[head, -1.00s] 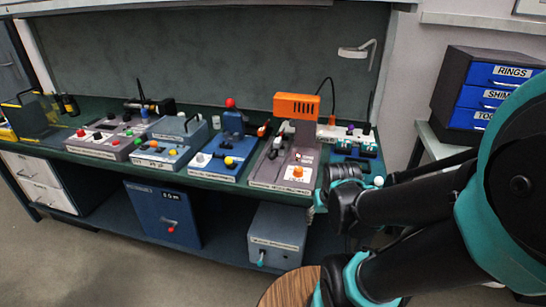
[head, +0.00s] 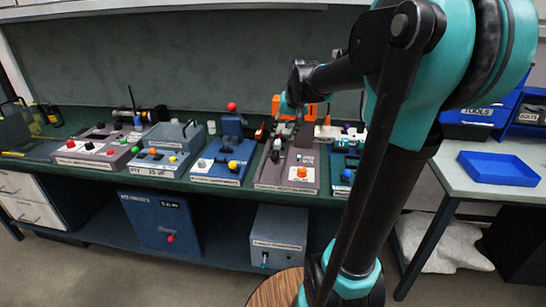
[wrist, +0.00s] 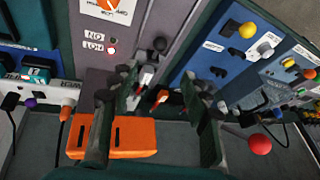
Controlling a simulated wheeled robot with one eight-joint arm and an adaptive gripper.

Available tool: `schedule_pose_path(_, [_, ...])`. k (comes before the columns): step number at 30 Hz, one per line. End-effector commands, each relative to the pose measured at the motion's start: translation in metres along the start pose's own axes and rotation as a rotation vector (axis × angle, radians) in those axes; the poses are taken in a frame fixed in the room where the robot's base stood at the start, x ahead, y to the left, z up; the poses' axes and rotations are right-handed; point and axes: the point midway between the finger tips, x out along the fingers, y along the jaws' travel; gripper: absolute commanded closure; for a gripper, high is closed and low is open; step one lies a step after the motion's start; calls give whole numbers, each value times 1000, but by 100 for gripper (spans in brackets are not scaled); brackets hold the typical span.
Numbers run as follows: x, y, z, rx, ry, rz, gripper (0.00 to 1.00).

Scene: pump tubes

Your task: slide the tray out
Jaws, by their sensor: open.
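My gripper (wrist: 155,115) is open and empty in the wrist view, its two dark fingers apart over a grey machine panel (wrist: 98,25). Small levers with red and white tips (wrist: 146,76) show between the fingers, and I see no contact. In the head view my gripper (head: 288,108) is above the back of this grey machine (head: 290,170), in front of the orange box (head: 310,112). I cannot pick out a tray on the machine. An empty blue tray (head: 498,168) lies on the right side table.
A blue machine (head: 222,168) with a red-knobbed lever (head: 231,106) stands left of the grey one; the red knob (wrist: 260,146) is near the right finger. Other control boxes line the green bench. A blue drawer unit (head: 480,112) stands at the right. The floor at lower left is clear.

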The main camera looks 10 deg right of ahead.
Motion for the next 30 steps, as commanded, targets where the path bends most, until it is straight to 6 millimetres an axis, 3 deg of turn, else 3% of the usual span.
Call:
schedule_pose_path(18, [115, 0, 0, -1, 0, 0, 53])
schedule_pose_path(24, [140, 0, 0, -1, 0, 0, 53])
schedule_pose_path(30, [152, 0, 0, -1, 0, 0, 53])
